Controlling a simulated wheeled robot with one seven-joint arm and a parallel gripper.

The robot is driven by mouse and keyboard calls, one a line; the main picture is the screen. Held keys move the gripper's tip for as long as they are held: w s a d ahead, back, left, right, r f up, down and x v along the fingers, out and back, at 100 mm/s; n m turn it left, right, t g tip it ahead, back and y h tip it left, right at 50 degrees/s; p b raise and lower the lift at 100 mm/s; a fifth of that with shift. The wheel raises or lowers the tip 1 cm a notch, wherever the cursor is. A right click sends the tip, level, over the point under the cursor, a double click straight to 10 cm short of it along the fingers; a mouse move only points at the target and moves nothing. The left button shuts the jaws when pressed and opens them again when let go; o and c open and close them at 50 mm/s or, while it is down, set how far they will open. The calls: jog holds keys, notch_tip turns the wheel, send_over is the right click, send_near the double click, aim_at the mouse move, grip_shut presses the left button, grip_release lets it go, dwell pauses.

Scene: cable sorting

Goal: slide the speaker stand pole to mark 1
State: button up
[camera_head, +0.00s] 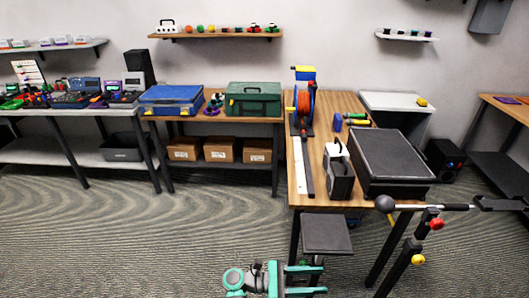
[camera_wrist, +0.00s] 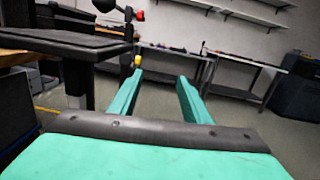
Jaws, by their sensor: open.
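The speaker stand appears to be the small black plate (camera_head: 327,233) at the near edge of the wooden table; its upper end shows large at the left of the wrist view (camera_wrist: 60,42). A dark upright pole (camera_wrist: 76,85) shows under the plate there. I cannot make out mark 1 or any other mark on it. My gripper (camera_head: 324,280) is low in front of the table, just below the plate in the head view, with its teal fingers pointing right. In the wrist view the fingers (camera_wrist: 160,78) are apart with nothing between them, and the pole is left of them.
A dark stand with a horizontal boom (camera_head: 455,207), a red knob (camera_head: 437,223) and a yellow knob (camera_head: 418,259) stands at the right. The wooden table (camera_head: 312,148) carries a large black case (camera_head: 393,155). Open carpet (camera_head: 150,235) lies to the left.

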jog(key=s+d+r+n+t, duration=0.1)
jog(key=s+r+n+t, duration=0.3)
jog(key=n+t, duration=0.5)
jog(key=s+d+r+n+t, duration=0.1)
jog(key=s+r+n+t, duration=0.2)
jog(key=s+n+t, duration=0.6)
jog(key=s+a+f+n+g+y, duration=0.1)
jog(key=s+a+n+y, duration=0.7)
jog(key=n, duration=0.9)
jog(key=s+a+f+n+g+y, duration=0.1)
jog(key=s+a+n+y, duration=0.8)
jog(key=n, duration=0.9)
jog(key=s+y, duration=0.1)
jog(key=s, duration=0.2)
jog(key=shift+s+a+f+g+y, duration=0.2)
jog(key=shift+a+g+y, duration=0.1)
jog(key=shift+g+y, duration=0.1)
jog(key=shift+c, duration=0.4)
jog(key=shift+c, duration=1.2)
jog(key=shift+w, duration=0.1)
